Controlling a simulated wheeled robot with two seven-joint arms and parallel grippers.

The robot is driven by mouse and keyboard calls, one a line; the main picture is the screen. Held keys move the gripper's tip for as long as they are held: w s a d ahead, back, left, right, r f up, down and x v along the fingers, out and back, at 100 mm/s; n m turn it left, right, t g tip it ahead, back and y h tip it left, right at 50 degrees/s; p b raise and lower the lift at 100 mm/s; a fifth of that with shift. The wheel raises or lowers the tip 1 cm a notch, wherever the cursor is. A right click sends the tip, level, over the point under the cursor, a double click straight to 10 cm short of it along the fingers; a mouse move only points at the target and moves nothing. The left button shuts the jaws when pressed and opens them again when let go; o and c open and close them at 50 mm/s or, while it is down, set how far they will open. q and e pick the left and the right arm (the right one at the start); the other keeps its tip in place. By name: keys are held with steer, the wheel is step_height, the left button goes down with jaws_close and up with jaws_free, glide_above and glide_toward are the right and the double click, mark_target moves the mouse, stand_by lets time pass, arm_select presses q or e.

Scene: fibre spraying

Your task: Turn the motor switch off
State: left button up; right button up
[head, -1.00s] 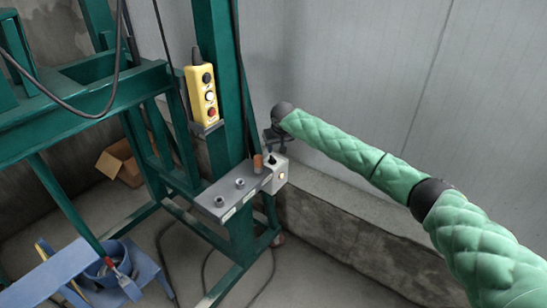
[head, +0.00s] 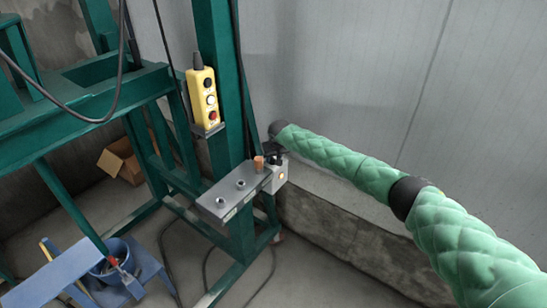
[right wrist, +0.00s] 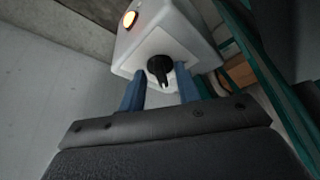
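The motor switch is a black rotary knob (right wrist: 160,68) on a white box (right wrist: 190,35) with a lit orange lamp (right wrist: 129,19). In the head view the white box (head: 281,177) sits at the right end of a grey bracket on the green frame. My right gripper (right wrist: 160,88) is open, its two blue fingers spread on either side of the knob in the right wrist view, with gaps visible. In the head view my right gripper (head: 274,158) is small and dark just above the box. My left gripper is not in view.
A yellow push-button pendant (head: 203,97) hangs on the green post (head: 225,145). The grey bracket (head: 232,195) bears round fittings and an orange-brown piece. A low concrete wall (head: 340,230) runs behind. A blue stool (head: 145,270) with a bucket and a cardboard box (head: 122,160) stand left.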

steer(key=shift+c, duration=0.2)
jaws_close()
